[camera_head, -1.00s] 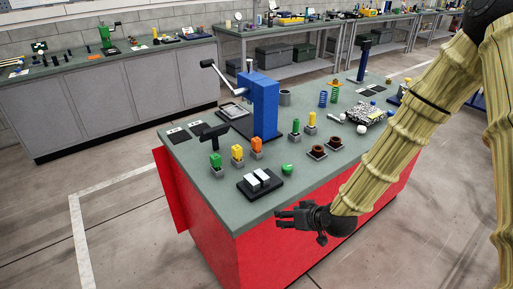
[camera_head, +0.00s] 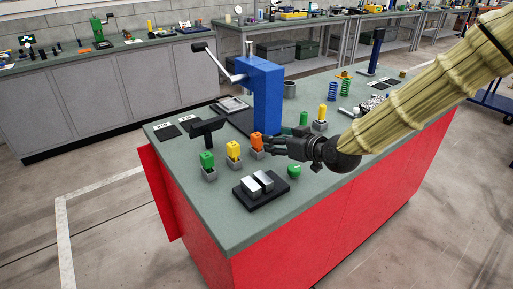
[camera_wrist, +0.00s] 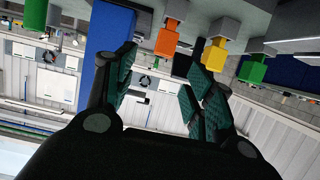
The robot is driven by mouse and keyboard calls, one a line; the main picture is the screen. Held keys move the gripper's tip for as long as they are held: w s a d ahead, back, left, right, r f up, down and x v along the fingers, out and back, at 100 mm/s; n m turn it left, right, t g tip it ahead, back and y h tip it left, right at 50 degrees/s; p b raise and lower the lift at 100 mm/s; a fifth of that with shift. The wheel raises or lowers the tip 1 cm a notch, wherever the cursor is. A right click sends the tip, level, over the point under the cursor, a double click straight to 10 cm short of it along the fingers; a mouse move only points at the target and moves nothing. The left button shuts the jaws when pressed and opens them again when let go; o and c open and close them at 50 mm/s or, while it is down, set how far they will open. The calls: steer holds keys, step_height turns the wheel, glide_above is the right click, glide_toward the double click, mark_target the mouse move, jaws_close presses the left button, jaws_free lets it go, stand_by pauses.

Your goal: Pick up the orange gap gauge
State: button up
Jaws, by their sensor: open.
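The orange gap gauge (camera_head: 257,141) stands upright in a small grey holder on the green-topped bench, at the right end of a row with a yellow gauge (camera_head: 233,150) and a green gauge (camera_head: 207,160). My gripper (camera_head: 269,147) is open and empty, just right of the orange gauge, with its fingers pointing left towards it. In the wrist view, which is upside down, the orange gauge (camera_wrist: 167,40) appears beyond the fingertips (camera_wrist: 162,72), between the two fingers in direction. Its holder partly hides its lower end.
A blue press (camera_head: 265,95) with a crank handle stands just behind. A black block with two metal bars (camera_head: 260,187) and a green knob (camera_head: 294,170) lie in front. Another green and yellow gauge (camera_head: 322,112) stand behind my gripper.

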mark_target(259, 135)
steer(key=shift+a+p+x, duration=0.15)
steer(key=shift+p+x, duration=0.35)
steer(key=shift+x, duration=1.8)
steer(key=shift+a+p+x, duration=0.15)
steer(key=shift+p+x, duration=0.35)
steer(key=shift+x, duration=1.85)
steer(key=shift+w+a+f, duration=0.25)
steer(key=shift+w+a, duration=0.05)
steer(key=c, duration=1)
